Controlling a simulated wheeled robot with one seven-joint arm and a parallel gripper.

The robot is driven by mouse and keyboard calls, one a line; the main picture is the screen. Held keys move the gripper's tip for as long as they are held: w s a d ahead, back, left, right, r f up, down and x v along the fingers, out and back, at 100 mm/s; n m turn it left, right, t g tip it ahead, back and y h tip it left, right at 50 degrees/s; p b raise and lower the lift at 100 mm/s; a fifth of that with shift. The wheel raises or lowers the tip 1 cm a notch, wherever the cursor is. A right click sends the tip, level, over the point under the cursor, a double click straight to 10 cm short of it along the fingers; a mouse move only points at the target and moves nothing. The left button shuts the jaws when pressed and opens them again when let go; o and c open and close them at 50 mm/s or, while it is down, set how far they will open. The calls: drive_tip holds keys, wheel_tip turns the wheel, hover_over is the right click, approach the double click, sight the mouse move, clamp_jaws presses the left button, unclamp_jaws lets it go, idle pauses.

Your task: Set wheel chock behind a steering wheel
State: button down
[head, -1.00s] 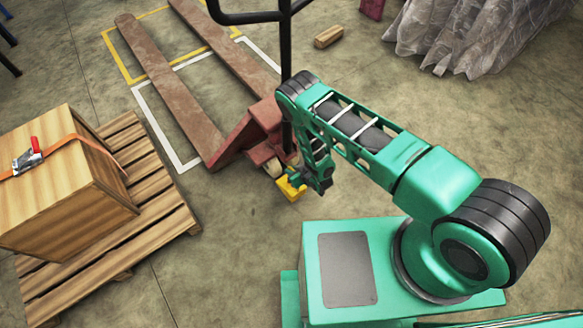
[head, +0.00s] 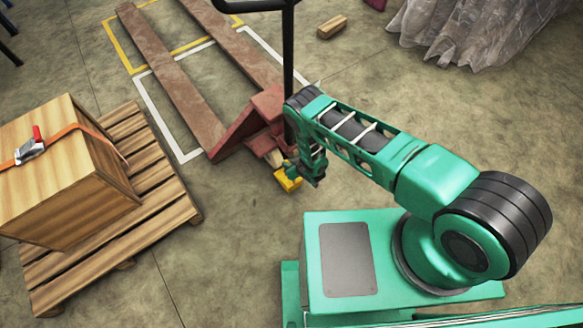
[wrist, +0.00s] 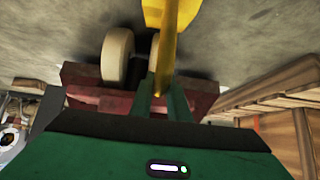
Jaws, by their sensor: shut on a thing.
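The yellow wheel chock (head: 287,181) is in my gripper (head: 303,176), held low over the floor beside the front of the red pallet jack (head: 255,125). In the wrist view my gripper (wrist: 164,92) is shut on the yellow chock (wrist: 168,22), with its fingers on either side of a narrow yellow part. A cream steering wheel (wrist: 117,55) of the jack stands just left of the chock. A second wheel is mostly hidden behind the chock. I cannot tell whether the chock touches a wheel or the floor.
The jack's black handle (head: 288,60) rises close to my arm. A wooden crate (head: 60,180) stands on a pallet (head: 165,225) at left. A wooden block (head: 332,27) and wrapped goods (head: 460,35) lie behind. The floor between pallet and chock is clear.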

drive_tip(key=shift+w+a+f, duration=0.15)
drive_tip(key=shift+w+f, duration=0.1)
drive_tip(key=shift+f, duration=0.25)
drive_tip(key=c, duration=1.7)
unclamp_jaws()
drive_tip(key=shift+s+f, duration=0.1)
drive_tip(key=shift+f, duration=0.05)
drive_tip(key=v, duration=1.2)
